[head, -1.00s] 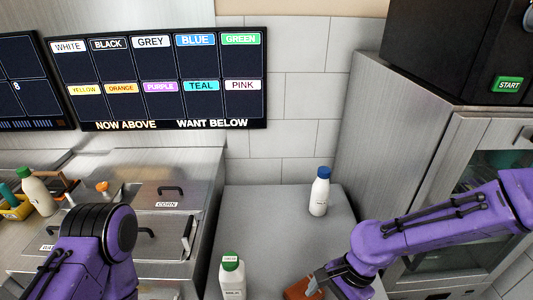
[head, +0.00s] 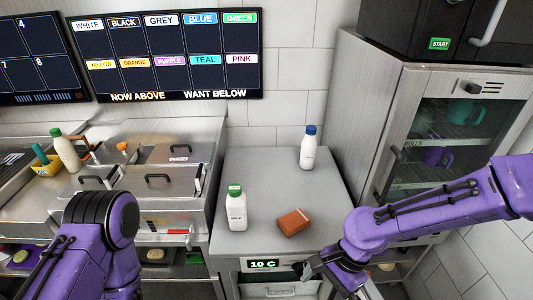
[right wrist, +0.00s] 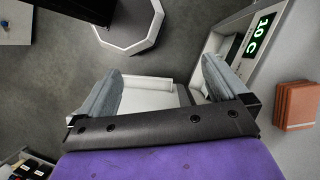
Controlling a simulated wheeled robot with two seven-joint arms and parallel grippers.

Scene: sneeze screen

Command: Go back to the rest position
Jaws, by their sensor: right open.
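My right gripper (head: 318,268) is at the front right edge of the grey counter, near a brown block (head: 293,222) and apart from it. In the right wrist view the two fingers of my right gripper (right wrist: 160,95) stand wide apart with nothing between them. The block also shows at the right of that view (right wrist: 295,105). My left arm (head: 100,235) comes in at the lower left of the head view, but its gripper is out of the picture.
A green-capped bottle (head: 236,208) and a blue-capped bottle (head: 307,148) stand upright on the counter (head: 262,170). A "10 C" display (head: 263,264) is on its front. A glass-door cabinet (head: 455,125) with cups stands right. Lidded steel bins (head: 150,155) are left.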

